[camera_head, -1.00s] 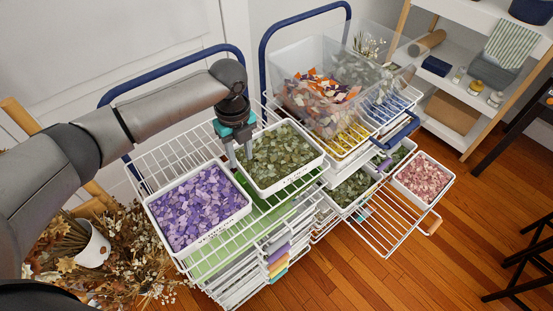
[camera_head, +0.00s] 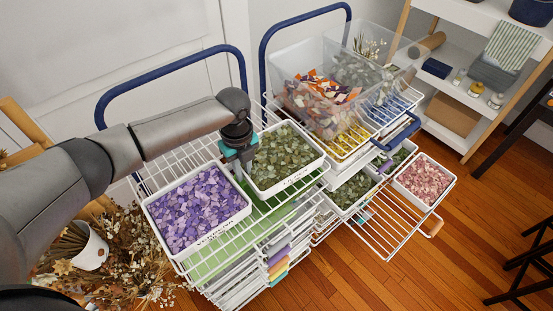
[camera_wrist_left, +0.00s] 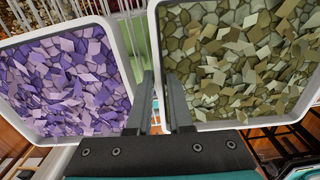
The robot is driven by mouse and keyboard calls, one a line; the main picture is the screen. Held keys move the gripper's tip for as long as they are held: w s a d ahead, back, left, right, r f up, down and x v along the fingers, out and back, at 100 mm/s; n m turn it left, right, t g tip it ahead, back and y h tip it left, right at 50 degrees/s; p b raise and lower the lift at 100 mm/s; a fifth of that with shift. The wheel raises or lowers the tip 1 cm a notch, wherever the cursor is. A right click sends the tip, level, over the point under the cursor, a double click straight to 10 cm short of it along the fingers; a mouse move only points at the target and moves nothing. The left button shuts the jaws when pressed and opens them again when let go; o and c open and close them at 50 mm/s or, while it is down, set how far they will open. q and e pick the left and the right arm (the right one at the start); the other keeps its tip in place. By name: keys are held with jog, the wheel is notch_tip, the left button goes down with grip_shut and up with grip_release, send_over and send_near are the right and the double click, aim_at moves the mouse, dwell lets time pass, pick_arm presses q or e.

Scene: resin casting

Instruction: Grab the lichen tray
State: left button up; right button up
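The green tray (camera_head: 323,158), a white-rimmed tray of green-grey chips that I take as the lichen tray, sits on the top wire rack. Its front label is too small to read. It also shows in the left wrist view (camera_wrist_left: 155,40), at right. My left gripper (camera_head: 242,177) points down at the tray's left wall. In the left wrist view, the two fingers (camera_wrist_left: 162,90) stand apart, one in the gap between trays and one over the green tray's inner side, with the wall between them. I cannot see a firm grip. My right gripper is not in view.
A purple-chip tray (camera_head: 213,237) sits close on the left. A clear bin (camera_head: 290,62) with orange and white pieces stands behind right. Lower racks with a pink-chip tray (camera_head: 450,187) stick out at right. Dried flowers stand at lower left.

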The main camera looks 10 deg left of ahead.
pick_arm(q)
grip_shut()
dwell(1.0)
